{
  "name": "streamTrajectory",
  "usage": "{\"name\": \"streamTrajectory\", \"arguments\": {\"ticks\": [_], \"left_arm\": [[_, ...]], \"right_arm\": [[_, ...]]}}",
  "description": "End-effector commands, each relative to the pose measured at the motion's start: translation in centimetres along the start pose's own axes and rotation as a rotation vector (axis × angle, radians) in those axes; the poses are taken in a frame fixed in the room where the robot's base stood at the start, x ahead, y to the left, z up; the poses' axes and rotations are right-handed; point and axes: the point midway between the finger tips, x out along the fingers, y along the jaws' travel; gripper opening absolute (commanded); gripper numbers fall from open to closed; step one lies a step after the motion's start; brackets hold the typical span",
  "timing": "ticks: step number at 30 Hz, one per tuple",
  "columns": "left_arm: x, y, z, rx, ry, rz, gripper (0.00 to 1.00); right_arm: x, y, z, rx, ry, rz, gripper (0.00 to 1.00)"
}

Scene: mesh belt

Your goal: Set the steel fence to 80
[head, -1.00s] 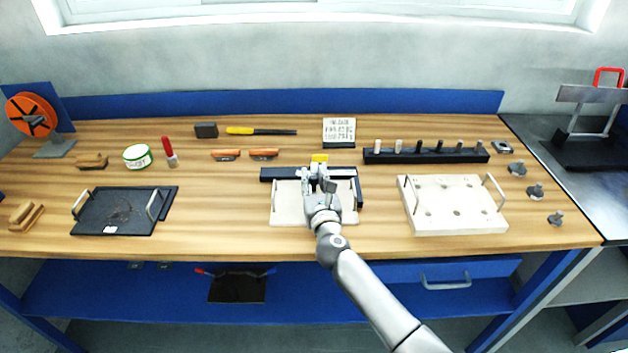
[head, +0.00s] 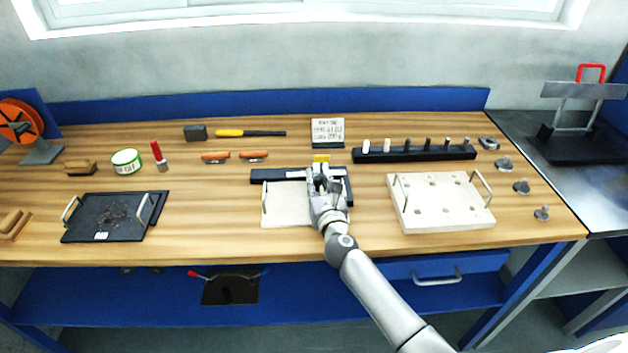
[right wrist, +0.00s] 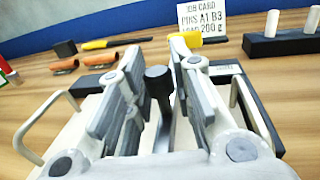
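A pale board (head: 285,206) with wire handles lies at the middle of the bench, with a black rail (head: 268,176) along its back edge. A yellow piece (head: 321,158) stands behind the rail. My right gripper (head: 322,180) is over the board's right half, near the rail. In the right wrist view its fingers (right wrist: 155,105) are apart, with a dark upright knob (right wrist: 158,82) between them and gaps on both sides. A grey strip (right wrist: 177,132) shows below; I cannot tell if it is the steel fence. No scale number is readable. My left gripper is not in view.
A job card (head: 327,130) stands behind the rail. A black pin rack (head: 415,155) and a pale holed board (head: 443,205) are to the right. A black tray (head: 85,228) is at the left. Bare bench lies between the tray and the middle board.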

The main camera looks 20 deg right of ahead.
Motion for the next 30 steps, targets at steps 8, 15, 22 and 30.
{"name": "streamTrajectory", "arguments": {"ticks": [8, 15, 22, 30], "left_arm": [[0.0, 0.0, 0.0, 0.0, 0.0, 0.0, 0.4], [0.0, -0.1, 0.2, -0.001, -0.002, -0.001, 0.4], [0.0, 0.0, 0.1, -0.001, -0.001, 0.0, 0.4], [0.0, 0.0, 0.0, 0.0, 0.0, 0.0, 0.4]], "right_arm": [[0.0, 0.1, 0.0, 0.0, 0.0, 0.002, 0.43], [-0.3, 0.1, 0.0, 0.001, 0.0, 0.003, 0.43], [-3.2, 0.1, -0.2, 0.002, 0.002, 0.004, 0.43], [-8.4, 0.0, -0.2, 0.001, 0.003, 0.002, 0.43]]}}
